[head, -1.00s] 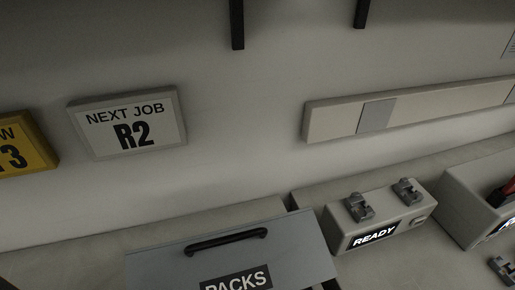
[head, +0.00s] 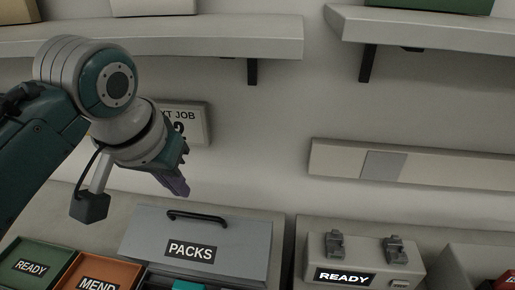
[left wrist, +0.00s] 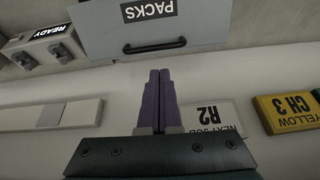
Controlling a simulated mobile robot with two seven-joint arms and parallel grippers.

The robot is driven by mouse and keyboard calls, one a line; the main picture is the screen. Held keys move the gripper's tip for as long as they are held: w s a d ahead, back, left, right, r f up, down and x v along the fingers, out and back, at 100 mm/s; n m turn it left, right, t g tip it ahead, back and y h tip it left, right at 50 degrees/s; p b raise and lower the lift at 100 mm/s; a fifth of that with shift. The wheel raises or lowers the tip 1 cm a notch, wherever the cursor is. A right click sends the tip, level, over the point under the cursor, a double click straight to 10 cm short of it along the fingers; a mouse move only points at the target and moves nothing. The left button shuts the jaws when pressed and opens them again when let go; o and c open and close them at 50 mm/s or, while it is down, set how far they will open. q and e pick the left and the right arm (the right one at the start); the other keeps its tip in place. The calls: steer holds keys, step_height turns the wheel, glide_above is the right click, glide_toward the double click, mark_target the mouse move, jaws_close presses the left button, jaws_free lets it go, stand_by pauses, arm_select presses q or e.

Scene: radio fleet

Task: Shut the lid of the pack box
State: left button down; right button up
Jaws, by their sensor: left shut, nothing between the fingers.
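The grey lid (head: 240,242) of the pack box, with a PACKS label and a black handle (head: 205,217), stands raised at the lower middle of the head view. Below it, part of the box's inside shows a teal item (head: 188,285). My left gripper (head: 184,190), with purple fingers, is shut and empty, just above the lid's handle edge in the picture. In the left wrist view the picture is upside down; the shut fingertips (left wrist: 159,72) point toward the lid (left wrist: 185,22) and lie close below its handle (left wrist: 155,47). Contact cannot be told. My right gripper is not in view.
A green READY tray (head: 32,258) and an orange MEND tray (head: 98,270) lie left of the box. A grey READY unit (head: 362,262) stands on the right. Shelves (head: 200,40) and the NEXT JOB sign (head: 192,118) are on the wall behind.

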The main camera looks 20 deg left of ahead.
mark_target(197, 212)
arm_select(q)
steer(key=shift+n, duration=0.3)
steer(key=w+f+b, duration=0.1)
steer(key=w+f, duration=0.1)
steer(key=w+a+f+b, duration=0.1)
steer(key=w+f, duration=0.1)
steer(key=f, duration=0.1)
steer(key=w+f, duration=0.2)
steer(key=f, duration=0.1)
steer(key=shift+w+a+b, duration=0.1)
steer(key=shift+a+b, duration=0.2)
steer(key=shift+b, duration=0.1)
steer(key=s+p, duration=0.1)
steer(key=s+r+p, duration=0.1)
steer(key=shift+s+d+r+p, duration=0.15)
steer(key=shift+s+d+p, duration=0.05)
steer(key=shift+d+p, duration=0.1)
steer(key=shift+s+d+p, duration=0.2)
steer(key=shift+s+p, duration=0.2)
steer(key=shift+s, duration=0.4)
